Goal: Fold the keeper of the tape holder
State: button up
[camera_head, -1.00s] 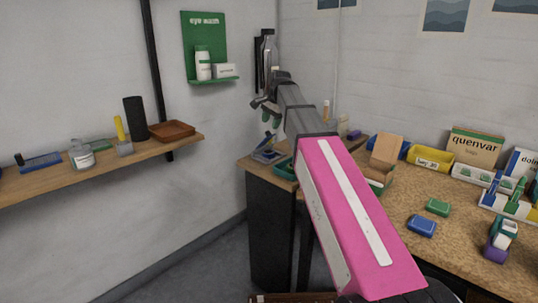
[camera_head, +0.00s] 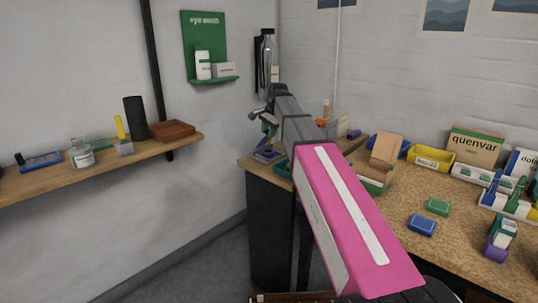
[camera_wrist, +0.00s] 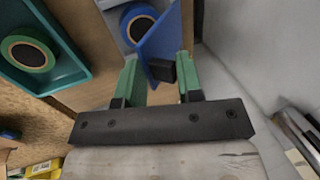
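The tape holder (camera_wrist: 112,12) is at the top of the wrist view, a grey-blue tray with a blue tape roll (camera_wrist: 138,26) in it. A blue flap (camera_wrist: 158,35), which looks like the keeper, stands raised at a slant beside the roll. A black block (camera_wrist: 162,70) is at the flap's near end. My gripper (camera_wrist: 157,72) is open, its green fingers on either side of the black block in the picture. I cannot tell whether they touch it. In the head view the holder (camera_head: 266,155) sits at the bench's left end, below my gripper (camera_head: 262,120).
A bottle in a wall rack (camera_head: 266,58) is close behind my wrist. A wooden shelf (camera_head: 100,168) runs along the left wall. Blue and green boxes (camera_head: 422,225) lie on the bench.

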jog(key=shift+s+d+f+t+y, duration=0.35)
jog(key=shift+s+t+y, duration=0.05)
jog(key=shift+s, duration=0.05)
jog(key=shift+s+d+f+t+y, duration=0.1)
jog(key=shift+d+f+t+y, duration=0.15)
jog(key=shift+t+y, duration=0.15)
jog(key=shift+s+d+f+t+y, duration=0.2)
jog(key=shift+s+f+t+y, duration=0.1)
jog(key=shift+s+f, duration=0.05)
jog(key=shift+s+d+f+t+y, duration=0.15)
jog(key=shift+d+f+t+y, duration=0.05)
jog(key=shift+f+t+y, duration=0.15)
jog(key=shift+t+y, duration=0.25)
